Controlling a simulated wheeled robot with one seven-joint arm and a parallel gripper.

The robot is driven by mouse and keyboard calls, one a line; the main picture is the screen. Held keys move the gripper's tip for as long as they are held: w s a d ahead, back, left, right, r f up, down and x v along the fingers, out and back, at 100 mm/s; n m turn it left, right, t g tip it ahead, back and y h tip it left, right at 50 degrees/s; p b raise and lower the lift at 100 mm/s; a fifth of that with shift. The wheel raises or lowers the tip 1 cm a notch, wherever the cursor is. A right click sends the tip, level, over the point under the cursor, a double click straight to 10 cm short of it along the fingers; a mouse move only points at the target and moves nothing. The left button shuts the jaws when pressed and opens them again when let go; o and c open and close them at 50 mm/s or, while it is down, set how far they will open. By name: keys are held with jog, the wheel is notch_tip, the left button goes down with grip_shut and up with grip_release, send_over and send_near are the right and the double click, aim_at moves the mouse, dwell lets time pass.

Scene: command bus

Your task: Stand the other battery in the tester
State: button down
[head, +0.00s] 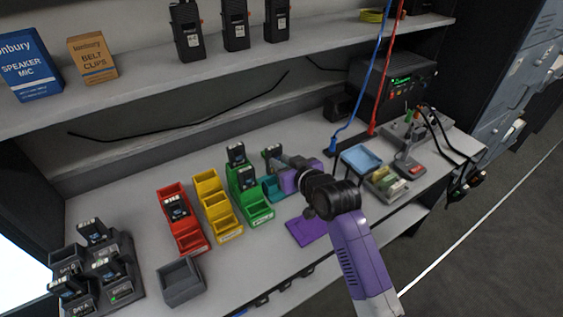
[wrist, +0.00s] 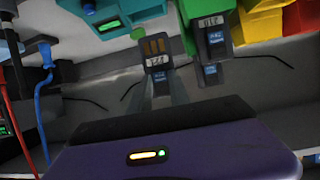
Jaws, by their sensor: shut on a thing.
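My gripper (head: 284,163) reaches over the bench beside the green bins. It is shut on a black battery (wrist: 157,62), which shows gold contacts and a pale label between my fingertips in the wrist view. In the head view this battery (head: 271,152) is partly hidden by my gripper. A teal device (head: 272,189), which looks like the tester, sits just below my gripper; its green-lit display (wrist: 110,26) shows in the wrist view. The held battery appears apart from it. Another battery (head: 247,178) stands in the green bins, and also shows in the wrist view (wrist: 213,38).
Green (head: 257,212), yellow (head: 217,208) and red (head: 188,238) bins stand left of my gripper. A charger dock (head: 124,291) with several batteries and an empty grey holder (head: 181,283) are farther left. A purple mat (head: 306,231) and blue tray (head: 361,158) lie nearer my arm.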

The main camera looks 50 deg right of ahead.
notch_tip(320, 180, down, 7)
jog(key=b, duration=0.5)
jog(key=shift+r, duration=0.2)
dwell(0.6)
jog(key=shift+f+b, duration=0.3)
dwell(0.7)
jog(key=c, duration=1.1)
grip_release()
jog(key=shift+c, duration=0.2)
jog(key=shift+s, duration=0.15)
jog(key=v, duration=0.7)
jog(key=shift+s, duration=0.25)
jog(key=shift+a+r, duration=0.1)
